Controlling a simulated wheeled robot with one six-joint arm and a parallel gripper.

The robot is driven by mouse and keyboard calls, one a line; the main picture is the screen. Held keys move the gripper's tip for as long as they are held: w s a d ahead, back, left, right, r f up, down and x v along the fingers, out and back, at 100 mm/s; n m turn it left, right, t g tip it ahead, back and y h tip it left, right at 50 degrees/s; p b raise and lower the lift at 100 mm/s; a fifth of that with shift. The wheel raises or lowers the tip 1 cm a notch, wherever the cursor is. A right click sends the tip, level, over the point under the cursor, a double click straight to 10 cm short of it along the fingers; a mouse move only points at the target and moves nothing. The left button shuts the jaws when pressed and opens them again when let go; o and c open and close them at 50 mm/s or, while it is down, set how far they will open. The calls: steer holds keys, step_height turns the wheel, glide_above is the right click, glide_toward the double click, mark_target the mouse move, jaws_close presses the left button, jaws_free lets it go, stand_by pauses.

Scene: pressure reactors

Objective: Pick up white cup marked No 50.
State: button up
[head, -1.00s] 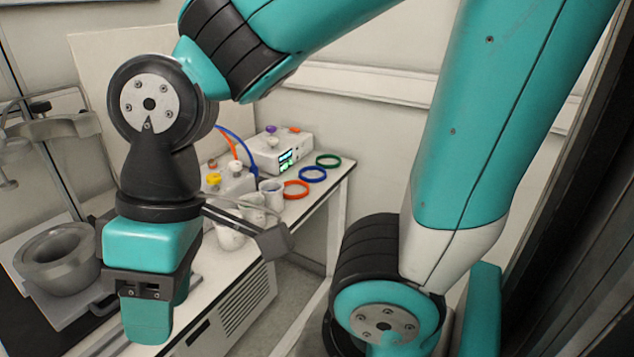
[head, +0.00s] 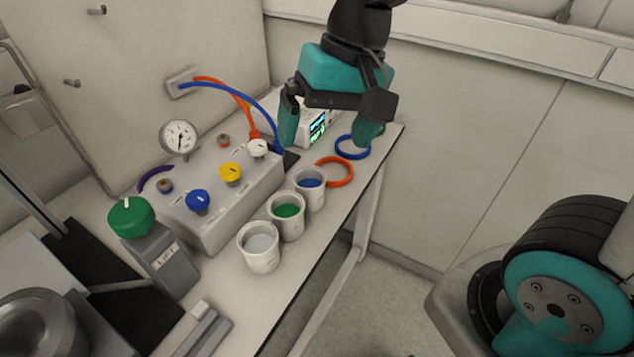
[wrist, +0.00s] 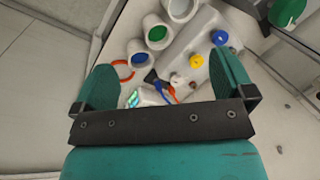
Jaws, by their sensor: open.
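Three white cups stand in a row along the bench's front edge. The nearest cup (head: 259,249) has a pale grey-white inside, the middle cup (head: 286,218) a green one, and the farthest cup (head: 310,190) a blue one. The number markings are too small to read, so I cannot tell which is No 50. In the wrist view the pale cup (wrist: 181,8), green cup (wrist: 157,35) and blue cup (wrist: 139,54) show near the top. My gripper (head: 330,136) is open and empty, above the bench beyond the blue cup; its fingers also show in the wrist view (wrist: 166,82).
A grey control box (head: 215,210) with coloured knobs stands left of the cups. A pressure gauge (head: 180,138) rises behind it. An orange ring (head: 336,185) and a blue ring (head: 352,147) lie past the cups. A display unit (head: 317,127) is partly behind my gripper. Open floor lies right.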

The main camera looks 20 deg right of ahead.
steer(key=w+d+f+m+h, duration=0.1)
steer(key=w+d+f+m, duration=0.15)
steer(key=w+m, duration=0.55)
steer(key=m+p, duration=0.2)
steer(key=m, duration=0.5)
glide_above(310, 172)
steer(key=s, duration=0.3)
step_height(310, 172, down, 14)
steer(key=shift+g+h, duration=0.3)
steer(key=shift+h, duration=0.1)
steer(key=shift+w+a+f+p, duration=0.1)
steer(key=shift+a+f+p, duration=0.05)
steer(key=shift+f, duration=0.8)
steer(key=shift+w+a+f+p, duration=0.1)
steer(key=shift+a+f+p, duration=0.1)
steer(key=shift+f, duration=0.7)
steer(key=shift+a+f+p, duration=0.15)
steer(key=shift+f, duration=0.8)
steer(key=c, duration=1.3)
